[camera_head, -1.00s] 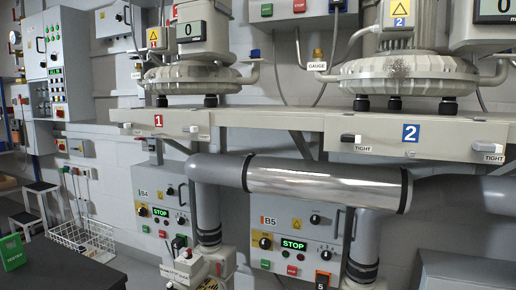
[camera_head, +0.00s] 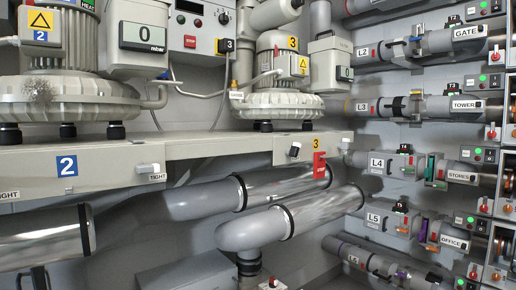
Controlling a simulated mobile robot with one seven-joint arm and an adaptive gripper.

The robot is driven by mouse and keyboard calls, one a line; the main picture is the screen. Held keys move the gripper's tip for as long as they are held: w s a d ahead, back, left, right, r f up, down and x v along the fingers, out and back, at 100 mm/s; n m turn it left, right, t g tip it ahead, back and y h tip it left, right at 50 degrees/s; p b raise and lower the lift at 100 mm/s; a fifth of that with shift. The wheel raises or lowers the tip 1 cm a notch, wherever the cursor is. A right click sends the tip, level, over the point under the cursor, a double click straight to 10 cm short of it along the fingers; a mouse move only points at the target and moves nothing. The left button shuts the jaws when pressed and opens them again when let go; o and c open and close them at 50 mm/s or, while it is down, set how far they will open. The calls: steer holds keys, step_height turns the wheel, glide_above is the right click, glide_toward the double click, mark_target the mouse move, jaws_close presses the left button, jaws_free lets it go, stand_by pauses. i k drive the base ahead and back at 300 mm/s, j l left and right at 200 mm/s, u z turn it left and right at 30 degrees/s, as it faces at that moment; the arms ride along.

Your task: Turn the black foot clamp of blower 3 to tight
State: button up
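Blower 3 (camera_head: 275,103) is a cream ribbed unit with a motor on top, right of centre in the head view. Its cream support beam (camera_head: 262,149) carries an orange-yellow 3 label. A small dark foot clamp (camera_head: 295,150) with a pale edge sits on the front of the beam, left of the label. It looks tilted, but its exact setting is too small to tell. A red plate (camera_head: 319,165) hangs just below the label. A pale clamp-like piece (camera_head: 346,144) is at the beam's right end. I cannot read a TIGHT mark there. My gripper is not in view.
Blower 2 (camera_head: 68,100) stands at the left, with a pale clamp (camera_head: 148,168) beside a TIGHT tag on its beam. Large grey pipes (camera_head: 250,232) run below the beams. Pipe racks marked GATE, TOWER, STORES and OFFICE (camera_head: 455,242) line the right wall.

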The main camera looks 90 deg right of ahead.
mark_target(293, 152)
steer(key=z, duration=2.9)
